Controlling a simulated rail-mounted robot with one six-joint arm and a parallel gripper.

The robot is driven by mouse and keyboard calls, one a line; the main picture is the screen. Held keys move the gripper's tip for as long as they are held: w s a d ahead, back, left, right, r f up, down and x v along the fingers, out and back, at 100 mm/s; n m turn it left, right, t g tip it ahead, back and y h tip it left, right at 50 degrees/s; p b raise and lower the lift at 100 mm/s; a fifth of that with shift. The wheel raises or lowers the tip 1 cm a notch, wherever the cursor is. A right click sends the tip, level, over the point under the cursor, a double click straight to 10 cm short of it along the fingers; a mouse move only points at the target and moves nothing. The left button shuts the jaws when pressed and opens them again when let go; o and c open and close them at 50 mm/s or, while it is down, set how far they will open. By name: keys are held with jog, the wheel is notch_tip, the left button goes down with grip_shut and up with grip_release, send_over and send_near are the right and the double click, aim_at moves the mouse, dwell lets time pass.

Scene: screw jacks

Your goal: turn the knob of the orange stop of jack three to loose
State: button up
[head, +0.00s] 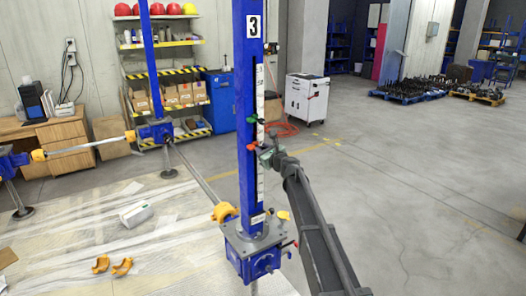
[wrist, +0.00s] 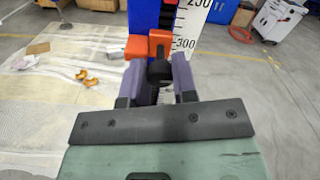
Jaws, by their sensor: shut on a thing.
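Jack three is the tall blue column (head: 249,185) with a "3" plate at its top. A white scale strip (head: 260,175) runs along it and shows 300 in the wrist view (wrist: 190,28). The orange stop (head: 252,147) sits on the column below a green stop (head: 252,119). In the wrist view the orange stop (wrist: 137,47) is just ahead of my gripper, with a black knob (wrist: 159,70) facing me. My gripper (wrist: 159,76) has its two purple-grey fingers on either side of the knob, shut on it. The knob's threads and its exact angle cannot be told.
A yellow cap (head: 225,211) and a grey base plate (head: 255,238) are at the column's foot. Two orange-yellow pieces (head: 112,265) and a white box (head: 136,214) lie on the sheeted floor. A white cabinet (head: 306,98) stands behind.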

jog(key=shift+n, duration=0.4)
jog(key=n, duration=2.9)
jog(key=shift+f, duration=0.3)
jog(key=shift+n, duration=0.3)
jog(key=o, duration=0.9)
jog(key=shift+o, duration=0.2)
jog(key=shift+s, duration=0.1)
